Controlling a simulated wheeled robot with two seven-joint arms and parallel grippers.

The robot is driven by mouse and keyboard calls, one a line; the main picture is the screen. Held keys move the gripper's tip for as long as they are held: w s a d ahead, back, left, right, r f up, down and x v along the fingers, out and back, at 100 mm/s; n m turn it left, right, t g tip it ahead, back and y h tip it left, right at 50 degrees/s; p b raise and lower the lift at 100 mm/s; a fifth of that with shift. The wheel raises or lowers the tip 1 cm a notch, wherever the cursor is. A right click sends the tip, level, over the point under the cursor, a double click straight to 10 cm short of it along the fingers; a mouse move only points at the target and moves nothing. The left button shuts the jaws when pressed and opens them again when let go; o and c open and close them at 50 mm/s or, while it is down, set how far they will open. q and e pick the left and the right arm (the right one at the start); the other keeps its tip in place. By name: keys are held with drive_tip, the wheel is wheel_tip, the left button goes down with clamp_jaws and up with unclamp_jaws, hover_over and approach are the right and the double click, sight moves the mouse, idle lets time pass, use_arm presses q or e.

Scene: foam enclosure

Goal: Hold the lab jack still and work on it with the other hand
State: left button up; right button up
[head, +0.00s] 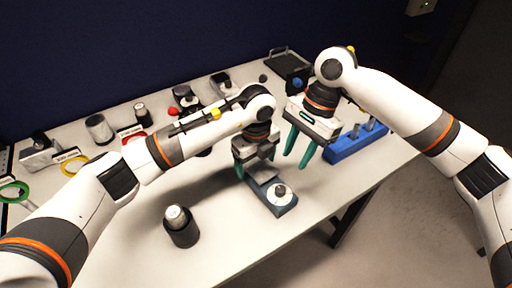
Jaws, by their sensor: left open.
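A low blue-grey device with a round pale knob on top (287,204), which looks like the lab jack, sits on the white table near its front right edge. My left gripper (254,174) points down over the device's far left end. Its green fingers are apart, one of them showing at the left; my own gripper body hides much of that end, and I cannot tell whether the fingers touch it. My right gripper (297,159) is open and empty, its green fingers apart and pointing down, above the table behind and right of the device.
A blue rack (350,146) with several pegs stands right of my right gripper. A dark cup with a metal cylinder (181,226) stands front left. A black tray (290,62), metal cylinders (99,128) and rings of tape (74,165) lie toward the back. The front middle of the table is clear.

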use_arm(q)
drive_tip(key=shift+f, duration=1.5)
